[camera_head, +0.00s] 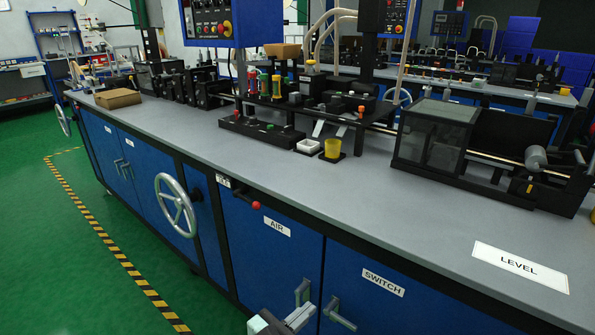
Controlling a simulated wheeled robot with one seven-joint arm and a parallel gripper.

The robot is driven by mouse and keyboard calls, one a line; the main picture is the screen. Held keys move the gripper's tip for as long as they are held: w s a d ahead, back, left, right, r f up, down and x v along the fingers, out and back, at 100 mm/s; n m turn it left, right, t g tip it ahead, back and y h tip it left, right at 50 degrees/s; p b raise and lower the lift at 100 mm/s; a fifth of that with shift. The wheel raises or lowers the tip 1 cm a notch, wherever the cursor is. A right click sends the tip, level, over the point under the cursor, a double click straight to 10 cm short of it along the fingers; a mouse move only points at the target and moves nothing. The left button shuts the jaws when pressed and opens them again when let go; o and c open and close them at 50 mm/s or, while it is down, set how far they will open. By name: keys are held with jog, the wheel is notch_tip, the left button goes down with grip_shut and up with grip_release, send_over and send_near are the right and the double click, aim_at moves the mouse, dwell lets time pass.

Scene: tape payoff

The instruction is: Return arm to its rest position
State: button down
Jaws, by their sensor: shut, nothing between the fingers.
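My gripper (288,319) shows at the bottom edge, a little left of centre, as a grey and pale end piece. It is shut with nothing in it. It appears in front of the blue cabinet doors, below the worktop and near the grey door handle (303,292). In the picture its tip comes close to that handle; I cannot tell the gap between them. The rest of my arm is out of view below the frame.
A handwheel (175,205) and a red-knobbed lever (255,205) stick out from the cabinet front. Green floor (60,250) lies clear at left.

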jog(key=s+d+r+m+g+y+p, duration=0.3)
jog(key=s+r+m, duration=0.3)
jog(key=r, duration=0.4)
jog(key=s+d+r+m+g+y+p, duration=0.3)
jog(key=s+d+r+m+g+y, duration=0.2)
jog(key=r, duration=0.6)
jog(key=s+d+r+m+g+y+p, duration=0.4)
jog(key=s+r+m, duration=0.3)
jog(key=r, duration=0.3)
jog(key=shift+d+r+m+g, duration=0.15)
jog(key=shift+d+m+g, duration=0.2)
jog(key=shift+m, duration=0.45)
